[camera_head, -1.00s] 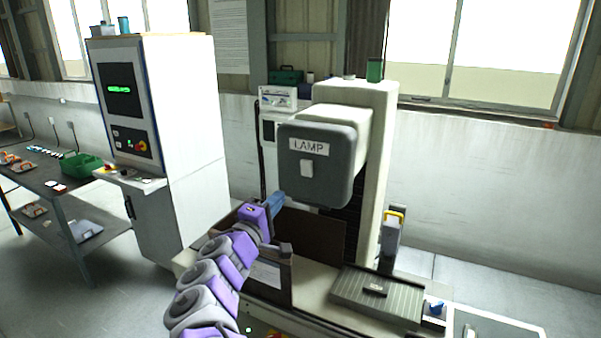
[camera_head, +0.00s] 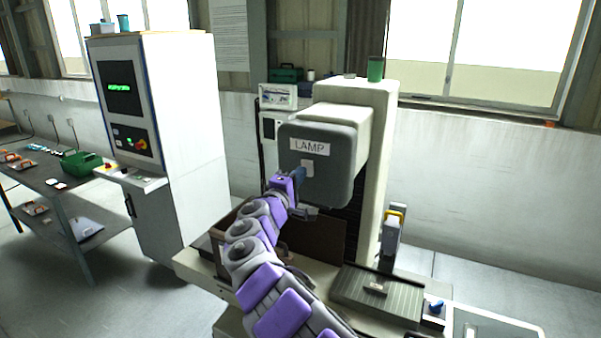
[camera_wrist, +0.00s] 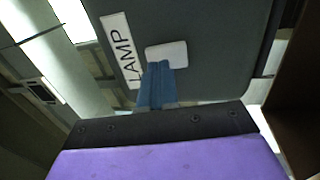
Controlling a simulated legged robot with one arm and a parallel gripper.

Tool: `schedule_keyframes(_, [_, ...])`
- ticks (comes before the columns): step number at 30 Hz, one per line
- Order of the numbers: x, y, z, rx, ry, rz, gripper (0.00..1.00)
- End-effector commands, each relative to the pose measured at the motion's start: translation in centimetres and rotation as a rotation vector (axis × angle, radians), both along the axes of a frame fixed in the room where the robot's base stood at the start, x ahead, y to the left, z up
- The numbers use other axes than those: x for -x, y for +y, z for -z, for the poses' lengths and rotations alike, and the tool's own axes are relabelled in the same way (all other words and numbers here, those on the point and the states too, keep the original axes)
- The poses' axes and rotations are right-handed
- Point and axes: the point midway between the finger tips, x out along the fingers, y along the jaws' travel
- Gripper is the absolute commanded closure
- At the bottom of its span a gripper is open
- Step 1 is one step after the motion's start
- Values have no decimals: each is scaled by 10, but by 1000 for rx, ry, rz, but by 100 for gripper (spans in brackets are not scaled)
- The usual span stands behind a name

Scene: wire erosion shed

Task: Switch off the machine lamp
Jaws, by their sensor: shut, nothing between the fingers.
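The machine head is a dark grey box (camera_head: 330,185) with a white LAMP label (camera_head: 309,146) on its front. Just below the label is a small pale switch plate (camera_head: 308,164). In the wrist view the LAMP label (camera_wrist: 121,48) is tilted and the pale switch (camera_wrist: 167,55) is beside it. My gripper (camera_head: 300,172) has blue fingers, shut and empty, with tips at the lower edge of the switch. In the wrist view the fingertips (camera_wrist: 157,66) overlap the switch's lower left part. I cannot tell whether they touch it. The fingers partly hide the switch.
A white control cabinet (camera_head: 185,120) with a green-lit screen stands left. A shelf bench (camera_head: 60,185) with a green bin (camera_head: 82,163) is further left. Below the head is the machine table with a grey ribbed plate (camera_head: 375,292). A brown panel (camera_head: 325,240) stands behind my arm.

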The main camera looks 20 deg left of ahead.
Motion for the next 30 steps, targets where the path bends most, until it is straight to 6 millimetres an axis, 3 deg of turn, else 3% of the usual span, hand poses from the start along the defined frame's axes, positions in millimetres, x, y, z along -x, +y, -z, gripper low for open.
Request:
schedule_keyframes(7, [-14, -2, -3, 1, 0, 1, 100])
schedule_keyframes(21, [-16, -2, -4, 1, 3, 1, 100])
schedule_keyframes(30, [-25, -4, -10, -8, 101, 5, 100])
